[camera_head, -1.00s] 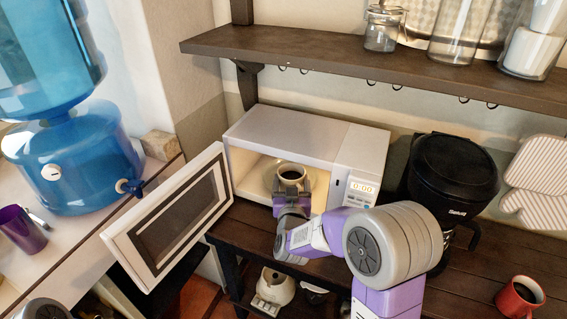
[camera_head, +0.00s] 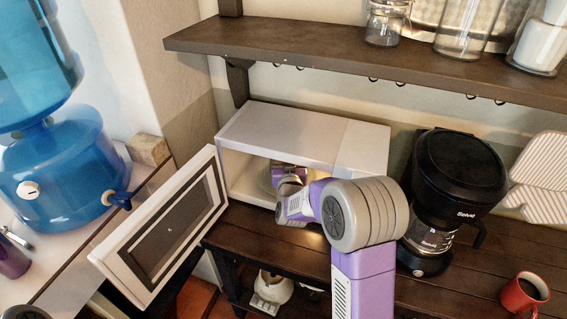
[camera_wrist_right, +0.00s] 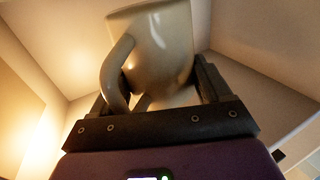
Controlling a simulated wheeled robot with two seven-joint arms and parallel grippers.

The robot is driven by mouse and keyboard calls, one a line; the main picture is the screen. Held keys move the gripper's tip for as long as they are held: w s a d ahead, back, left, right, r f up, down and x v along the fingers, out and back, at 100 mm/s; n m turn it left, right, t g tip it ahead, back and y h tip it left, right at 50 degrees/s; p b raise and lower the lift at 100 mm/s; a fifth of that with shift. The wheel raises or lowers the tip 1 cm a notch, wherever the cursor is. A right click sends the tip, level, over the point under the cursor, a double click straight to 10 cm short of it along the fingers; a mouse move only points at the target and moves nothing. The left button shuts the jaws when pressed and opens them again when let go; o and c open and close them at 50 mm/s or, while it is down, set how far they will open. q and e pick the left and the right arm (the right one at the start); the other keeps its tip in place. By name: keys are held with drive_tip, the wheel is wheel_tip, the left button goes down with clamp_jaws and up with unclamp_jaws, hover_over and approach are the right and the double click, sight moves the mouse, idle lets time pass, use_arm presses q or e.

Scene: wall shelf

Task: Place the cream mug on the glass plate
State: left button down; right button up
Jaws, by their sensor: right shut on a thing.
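The cream mug (camera_wrist_right: 165,40) shows close up in the right wrist view, between the two dark fingers of my right gripper (camera_wrist_right: 164,82), with its handle toward the left. My right gripper is shut on it. In the head view my right gripper (camera_head: 289,172) reaches through the open front of the microwave (camera_head: 290,130) and hides the mug. The glass plate (camera_head: 264,180) shows only as a pale rim left of the gripper inside the microwave. Whether the mug touches the plate cannot be told. My left gripper is not in view.
The microwave door (camera_head: 165,228) hangs open to the left. A black coffee maker (camera_head: 455,190) stands right of the microwave, near my right arm. A red mug (camera_head: 522,294) sits at the bottom right. A wooden shelf (camera_head: 330,58) runs above. A blue water dispenser (camera_head: 60,165) stands left.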

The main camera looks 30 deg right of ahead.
drive_tip(key=shift+w+f+b, duration=0.2)
drive_tip(key=shift+f+b, duration=0.1)
drive_tip(key=shift+f, duration=0.3)
drive_tip(key=shift+s+f+b, duration=0.2)
drive_tip(key=shift+f+b, duration=0.35)
drive_tip(key=shift+f, duration=0.5)
drive_tip(key=shift+f+b, duration=0.1)
drive_tip(key=shift+b, duration=0.2)
drive_tip(key=shift+f, duration=0.15)
drive_tip(key=o, duration=1.4)
drive_tip(key=shift+r, duration=0.25)
drive_tip(key=p+v, duration=0.1)
drive_tip(key=v, duration=1.1)
drive_tip(key=shift+a+f, duration=0.1)
drive_tip(key=shift+a, duration=0.05)
